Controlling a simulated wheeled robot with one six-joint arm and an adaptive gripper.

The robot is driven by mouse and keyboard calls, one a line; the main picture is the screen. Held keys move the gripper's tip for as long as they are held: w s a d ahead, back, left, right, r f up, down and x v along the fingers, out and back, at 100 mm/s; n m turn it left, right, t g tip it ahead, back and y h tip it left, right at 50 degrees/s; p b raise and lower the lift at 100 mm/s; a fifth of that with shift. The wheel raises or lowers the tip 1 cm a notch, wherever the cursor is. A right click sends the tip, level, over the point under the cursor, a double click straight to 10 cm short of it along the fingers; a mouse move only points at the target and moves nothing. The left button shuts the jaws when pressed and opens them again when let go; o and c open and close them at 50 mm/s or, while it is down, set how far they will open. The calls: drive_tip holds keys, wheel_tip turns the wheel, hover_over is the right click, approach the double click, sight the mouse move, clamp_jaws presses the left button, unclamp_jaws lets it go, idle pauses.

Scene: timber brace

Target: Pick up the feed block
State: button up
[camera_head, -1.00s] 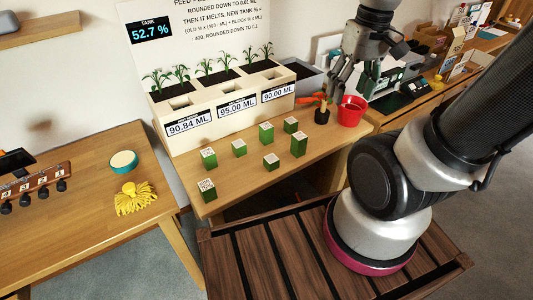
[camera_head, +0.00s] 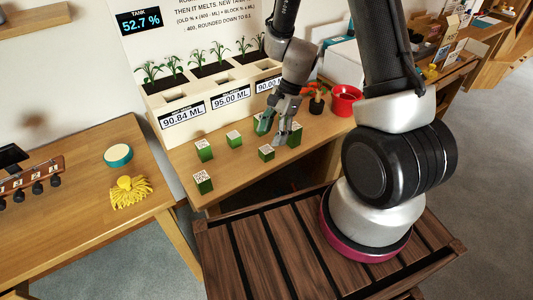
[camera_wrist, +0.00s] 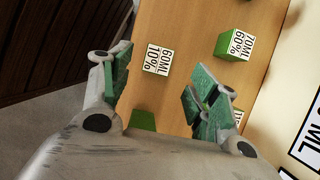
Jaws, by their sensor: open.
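Several green feed blocks with white printed tops stand on the wooden table. In the head view one (camera_head: 204,150) is at the left, one (camera_head: 234,139) is further right, one (camera_head: 203,181) is at the front corner and one (camera_head: 266,153) is near the front edge. Another block (camera_head: 296,132) stands beside my gripper (camera_head: 274,129), which is open, pointing down and low among the blocks. In the wrist view a block marked 60ML 10% (camera_wrist: 157,62) and one marked 70ML 60% (camera_wrist: 233,44) lie beyond my gripper (camera_wrist: 160,85). A green block (camera_wrist: 143,120) shows between the fingers, partly hidden by my gripper.
A planter box (camera_head: 205,114) with plants and ML labels stands behind the blocks.

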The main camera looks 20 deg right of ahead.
sight(263, 159)
drive_tip(key=x, duration=0.6)
drive_tip(key=shift+s+a+f, duration=0.1)
drive_tip(key=shift+f, duration=0.25)
drive_tip(key=c, duration=1.1)
